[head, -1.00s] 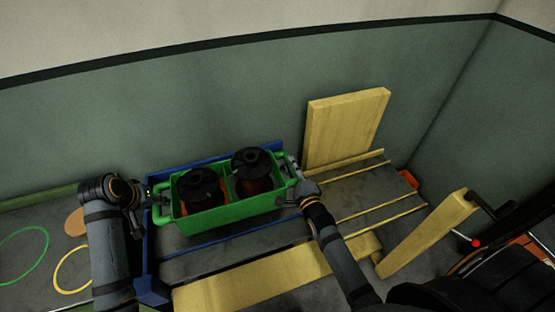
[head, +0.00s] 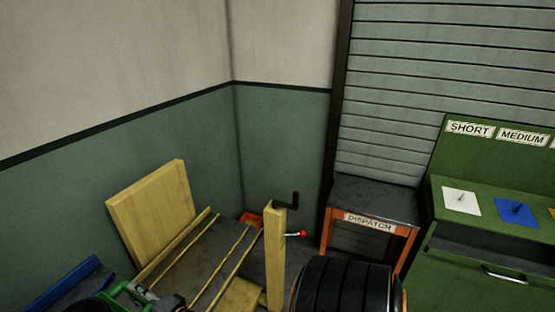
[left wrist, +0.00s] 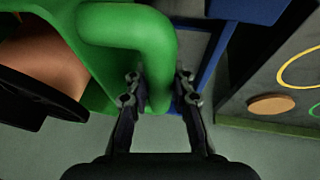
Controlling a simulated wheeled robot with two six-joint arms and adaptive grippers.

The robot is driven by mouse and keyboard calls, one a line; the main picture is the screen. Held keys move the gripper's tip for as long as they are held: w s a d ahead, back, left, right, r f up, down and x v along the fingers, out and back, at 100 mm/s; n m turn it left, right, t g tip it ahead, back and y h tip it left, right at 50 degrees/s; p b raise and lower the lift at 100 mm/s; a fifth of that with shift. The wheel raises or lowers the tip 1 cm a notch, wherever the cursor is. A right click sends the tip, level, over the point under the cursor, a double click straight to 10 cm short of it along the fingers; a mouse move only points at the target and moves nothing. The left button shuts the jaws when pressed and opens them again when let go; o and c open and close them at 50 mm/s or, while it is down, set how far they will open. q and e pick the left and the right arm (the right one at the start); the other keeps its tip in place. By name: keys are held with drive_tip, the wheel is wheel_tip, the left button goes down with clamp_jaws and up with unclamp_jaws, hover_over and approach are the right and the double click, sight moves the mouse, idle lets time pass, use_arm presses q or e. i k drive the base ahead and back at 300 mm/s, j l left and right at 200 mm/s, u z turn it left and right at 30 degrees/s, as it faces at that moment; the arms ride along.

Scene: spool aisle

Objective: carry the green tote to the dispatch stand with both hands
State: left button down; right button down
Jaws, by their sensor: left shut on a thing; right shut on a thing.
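The green tote (head: 128,289) shows only as a small part at the bottom left of the head view. In the left wrist view its green handle (left wrist: 130,27) passes between the fingers of my left gripper (left wrist: 158,88), which is shut on it. A copper-coloured spool with a black flange (left wrist: 35,100) sits in the tote. My right gripper (head: 146,293) is at the tote's handle at the lower edge of the head view, shut on it. The dispatch stand (head: 375,202), orange-legged with a dark, bare top and a DISPATCH label, stands right of centre.
A blue edge (head: 62,284) and a wooden panel (head: 152,215) are at the left.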

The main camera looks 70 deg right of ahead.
sight(373, 196)
drive_tip(key=k+z, duration=0.2)
drive_tip(key=z, duration=2.75)
drive_tip(key=i+j, duration=0.1)
drive_tip(key=i, duration=0.65)
drive_tip(key=i+j, duration=0.1)
drive_tip(key=i, duration=0.65)
drive_tip(key=i+j, duration=0.15)
drive_tip(key=i, duration=0.6)
